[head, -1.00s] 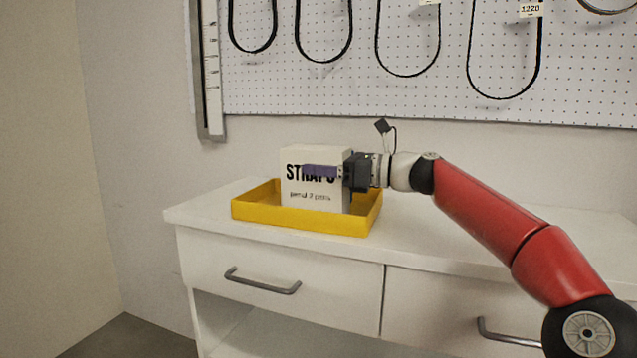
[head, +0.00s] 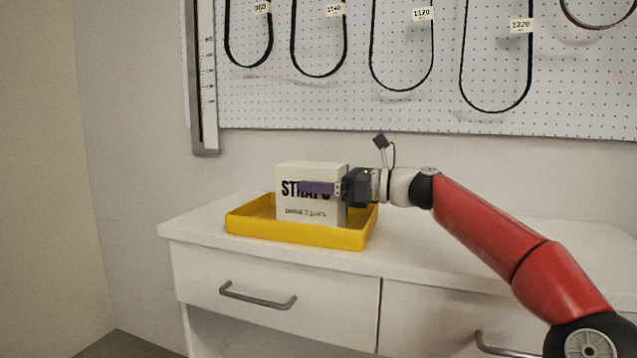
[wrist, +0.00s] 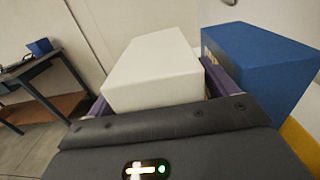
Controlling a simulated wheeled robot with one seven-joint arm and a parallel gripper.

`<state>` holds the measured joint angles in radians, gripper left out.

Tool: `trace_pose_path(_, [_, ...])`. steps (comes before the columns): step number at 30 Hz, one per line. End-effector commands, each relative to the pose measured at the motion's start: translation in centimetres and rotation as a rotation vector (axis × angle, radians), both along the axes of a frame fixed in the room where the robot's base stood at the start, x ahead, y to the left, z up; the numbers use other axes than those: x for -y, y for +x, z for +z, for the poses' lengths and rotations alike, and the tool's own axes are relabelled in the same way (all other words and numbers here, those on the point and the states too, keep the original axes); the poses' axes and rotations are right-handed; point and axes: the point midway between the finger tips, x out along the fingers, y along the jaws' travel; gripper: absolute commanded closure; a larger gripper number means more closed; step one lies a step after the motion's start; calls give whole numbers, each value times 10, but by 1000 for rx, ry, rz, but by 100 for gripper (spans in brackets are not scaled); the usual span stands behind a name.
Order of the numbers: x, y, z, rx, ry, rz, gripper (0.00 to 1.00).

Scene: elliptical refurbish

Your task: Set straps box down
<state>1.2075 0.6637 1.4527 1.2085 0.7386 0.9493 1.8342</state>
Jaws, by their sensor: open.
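The straps box (head: 311,210) is white with dark "STRAPS" lettering and stands upright inside the yellow tray (head: 290,232) on the white counter. My gripper (head: 303,188) reaches in from the right. Its near purple finger lies across the lettering; the far finger is hidden behind the box. In the wrist view the white box (wrist: 153,70) sits between both purple fingers, which are open beside it. Whether the fingers still touch its sides cannot be told. The box's bottom is hidden by the tray's front wall.
In the wrist view a blue box (wrist: 258,70) stands close beside the right finger; the head view does not show it. A dark workbench (wrist: 40,75) is further off. A pegboard with hanging belts (head: 400,75) is behind the counter. The counter (head: 430,250) right of the tray is clear.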

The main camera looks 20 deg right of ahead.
Motion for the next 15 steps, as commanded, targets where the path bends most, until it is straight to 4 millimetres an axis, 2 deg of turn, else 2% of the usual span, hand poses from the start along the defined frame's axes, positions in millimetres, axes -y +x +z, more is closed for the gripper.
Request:
trace_pose_path(9, [56,-37,0,0,0,-6,15])
trace_pose_path(15, [83,-55,0,-1,-1,-3,15])
